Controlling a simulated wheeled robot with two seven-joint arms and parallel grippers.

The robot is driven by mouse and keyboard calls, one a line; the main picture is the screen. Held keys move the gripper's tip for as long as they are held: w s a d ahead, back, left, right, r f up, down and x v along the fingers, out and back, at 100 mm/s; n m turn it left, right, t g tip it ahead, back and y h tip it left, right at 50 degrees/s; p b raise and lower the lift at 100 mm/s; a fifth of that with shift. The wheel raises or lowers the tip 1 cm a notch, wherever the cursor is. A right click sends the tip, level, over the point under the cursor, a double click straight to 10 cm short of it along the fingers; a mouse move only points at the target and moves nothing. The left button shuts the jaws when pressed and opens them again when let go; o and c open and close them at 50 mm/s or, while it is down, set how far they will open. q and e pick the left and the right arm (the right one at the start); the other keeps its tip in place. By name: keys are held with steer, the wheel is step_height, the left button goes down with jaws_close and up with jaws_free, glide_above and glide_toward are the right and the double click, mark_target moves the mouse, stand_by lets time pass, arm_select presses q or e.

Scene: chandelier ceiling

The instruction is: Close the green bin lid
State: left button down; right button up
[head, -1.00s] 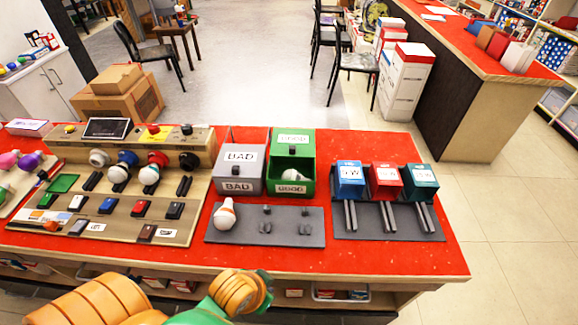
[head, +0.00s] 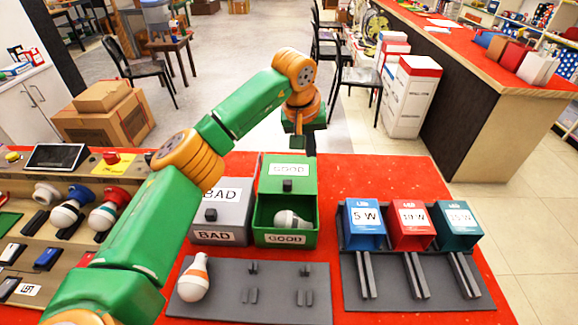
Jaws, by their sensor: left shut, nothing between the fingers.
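The green bin (head: 286,239) stands on the red table and is labelled GOOD. Its lid (head: 287,171) is raised upright at the back, with a dark knob on its face. A white bulb (head: 289,219) lies inside the bin. My left arm reaches in from the lower left, over the table. My left gripper (head: 310,146) hangs just behind and above the right top edge of the raised lid, pointing down; it looks shut and empty. I cannot tell whether it touches the lid. My right gripper is not in view.
The grey BAD bin (head: 220,231) stands left of the green bin, partly behind my arm. A grey holder (head: 250,307) with an orange-and-white bulb (head: 194,279) lies in front. Blue, red and teal boxes (head: 411,225) stand on the right.

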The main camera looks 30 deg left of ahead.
arm_select(q)
step_height(320, 180, up, 2)
steer(key=y, duration=0.2)
glide_above(289, 175)
steer(key=s, duration=0.2)
steer(key=shift+g, duration=0.3)
steer(key=p+x, duration=0.1)
steer(key=x, duration=0.7)
steer(key=shift+w+d+f+p, duration=0.15)
steer(key=shift+w+d+p, duration=0.05)
steer(key=shift+p, duration=0.15)
steer(key=shift+f, duration=0.35)
steer(key=shift+s+d+r+p, duration=0.1)
steer(key=shift+s+d+p, duration=0.2)
steer(key=shift+s+p, duration=0.25)
steer(key=shift+s+d+p, duration=0.35)
steer(key=shift+s, duration=0.25)
steer(key=shift+s+d, duration=0.25)
steer(key=shift+s, duration=0.35)
